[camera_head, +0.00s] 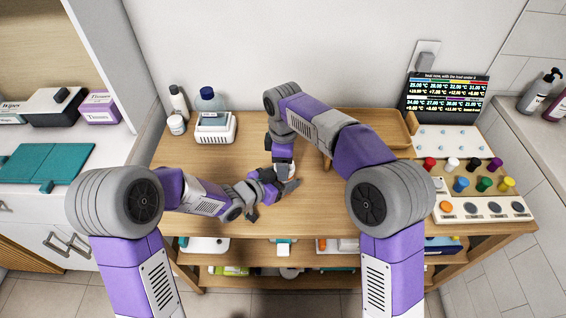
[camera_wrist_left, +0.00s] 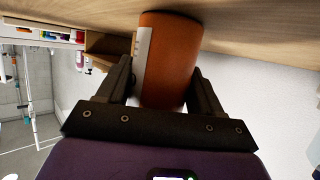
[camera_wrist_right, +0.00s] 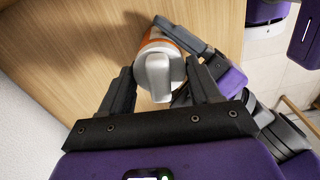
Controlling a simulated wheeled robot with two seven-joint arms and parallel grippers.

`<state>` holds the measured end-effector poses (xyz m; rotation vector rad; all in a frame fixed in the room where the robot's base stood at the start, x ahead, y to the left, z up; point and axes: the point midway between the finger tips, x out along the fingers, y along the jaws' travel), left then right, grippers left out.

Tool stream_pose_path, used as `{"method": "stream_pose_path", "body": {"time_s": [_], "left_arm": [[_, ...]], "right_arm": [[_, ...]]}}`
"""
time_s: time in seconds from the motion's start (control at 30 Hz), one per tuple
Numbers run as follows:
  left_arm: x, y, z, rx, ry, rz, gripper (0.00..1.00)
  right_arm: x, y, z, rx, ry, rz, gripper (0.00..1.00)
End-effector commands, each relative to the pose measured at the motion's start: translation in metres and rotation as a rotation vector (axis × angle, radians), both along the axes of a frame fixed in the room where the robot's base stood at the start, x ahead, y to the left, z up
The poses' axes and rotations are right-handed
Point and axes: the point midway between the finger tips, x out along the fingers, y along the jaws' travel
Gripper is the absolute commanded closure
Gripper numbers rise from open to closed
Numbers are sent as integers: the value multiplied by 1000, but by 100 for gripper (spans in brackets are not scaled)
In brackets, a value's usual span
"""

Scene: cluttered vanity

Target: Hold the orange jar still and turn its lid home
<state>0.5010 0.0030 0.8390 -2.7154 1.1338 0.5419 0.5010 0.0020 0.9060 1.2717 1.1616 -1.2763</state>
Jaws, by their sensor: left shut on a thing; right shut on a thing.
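The orange jar (camera_wrist_left: 168,60) stands on the wooden table between the fingers of my left gripper (camera_wrist_left: 164,82), which is shut on its side. A white label shows on the jar's left in the left wrist view. The pale grey lid (camera_wrist_right: 158,75), with a raised grip, sits at the jar's top in the right wrist view. My right gripper (camera_wrist_right: 163,78) comes from above and is shut on the lid. Whether a gap remains between lid and jar is hidden. In the head view the grippers mostly cover the jar; my left gripper (camera_head: 272,187) is beside it.
A white basket (camera_head: 215,128) and bottles stand at the back left. A wooden tray (camera_head: 375,122) lies at the back right. A display (camera_head: 446,95), coloured knobs and a button panel (camera_head: 480,208) fill the right side. Bare tabletop (camera_head: 205,165) lies left of the jar.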

Motion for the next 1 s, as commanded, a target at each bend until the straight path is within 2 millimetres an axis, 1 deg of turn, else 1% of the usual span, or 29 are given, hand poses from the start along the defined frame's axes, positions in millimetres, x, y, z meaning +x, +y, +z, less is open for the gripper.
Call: {"method": "stream_pose_path", "body": {"time_s": [0.1,0.4,0.47,0.6,0.73,0.83,1.0], "left_arm": [[-2,-4,1,3,-4,-11,71],[-3,-6,1,2,-6,-18,71],[-3,-7,1,1,-6,-19,71],[-4,-8,1,2,-6,-22,71],[-4,-8,2,2,-8,-24,71],[-3,-8,2,3,-9,-24,71],[-3,-8,2,2,-10,-24,71]], "right_arm": [[0,4,-1,6,-1,-58,74],[-1,6,-2,11,0,-72,75],[-1,7,-2,12,1,-114,75],[-1,8,-2,15,7,-285,75],[-2,9,-2,18,13,-410,75],[-2,9,-2,19,14,-448,75],[-2,10,-3,19,14,-450,75]]}}
